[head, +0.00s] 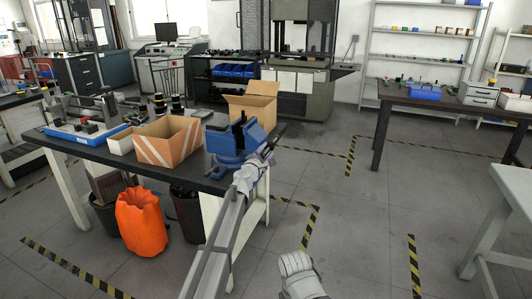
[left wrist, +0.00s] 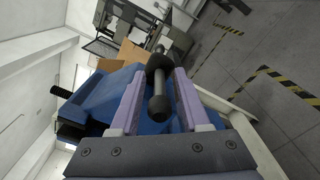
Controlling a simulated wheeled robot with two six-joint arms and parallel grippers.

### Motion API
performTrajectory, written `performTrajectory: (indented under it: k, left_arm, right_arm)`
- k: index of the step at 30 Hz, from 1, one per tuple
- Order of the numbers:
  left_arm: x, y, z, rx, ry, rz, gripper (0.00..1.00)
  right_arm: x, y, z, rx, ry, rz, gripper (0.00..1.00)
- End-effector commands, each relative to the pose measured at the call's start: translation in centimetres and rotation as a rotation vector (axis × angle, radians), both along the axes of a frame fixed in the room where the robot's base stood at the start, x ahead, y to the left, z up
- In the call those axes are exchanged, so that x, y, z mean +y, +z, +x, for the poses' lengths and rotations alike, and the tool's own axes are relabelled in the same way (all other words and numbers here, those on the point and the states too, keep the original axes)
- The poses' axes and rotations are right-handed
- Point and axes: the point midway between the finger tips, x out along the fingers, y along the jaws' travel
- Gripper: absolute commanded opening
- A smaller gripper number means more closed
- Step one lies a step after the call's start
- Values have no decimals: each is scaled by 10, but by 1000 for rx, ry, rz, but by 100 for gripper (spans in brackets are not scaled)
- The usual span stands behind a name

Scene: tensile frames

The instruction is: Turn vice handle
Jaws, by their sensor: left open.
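The blue bench vice (head: 226,144) stands at the near right corner of the dark-topped workbench (head: 88,148). It also fills the middle left of the left wrist view (left wrist: 95,97). Its handle is a dark bar (left wrist: 158,88) with rounded black ends. My left gripper (head: 264,153) is beside the vice's front, at the bench's right edge. In the left wrist view, the two pale purple fingers (left wrist: 160,75) stand open, one on each side of the bar. I cannot tell whether either finger touches it. My right gripper does not show.
Open cardboard boxes (head: 168,141) stand on the bench left of the vice, with another box (head: 253,102) behind it. An orange bag (head: 141,222) and dark bins stand below. The floor right of the bench is clear, with yellow-black tape. A second table (head: 450,103) is farther right.

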Motion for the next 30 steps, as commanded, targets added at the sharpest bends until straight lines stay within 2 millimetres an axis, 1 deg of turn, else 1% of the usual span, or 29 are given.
performTrajectory:
  k: [4, 5, 15, 17, 30]
  left_arm:
    - [0, 0, -1, 0, 0, 0, 46]
    - [0, 0, -1, 0, 0, 0, 44]
    - [0, 0, -1, 0, 0, 0, 6]
    - [0, 0, -1, 0, 0, 0, 0]
    - [0, 0, -1, 0, 0, 0, 0]
  right_arm:
    - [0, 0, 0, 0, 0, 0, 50]
    - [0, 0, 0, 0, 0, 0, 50]
    - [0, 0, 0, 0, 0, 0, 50]
    - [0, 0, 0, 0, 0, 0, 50]
    - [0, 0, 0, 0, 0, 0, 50]
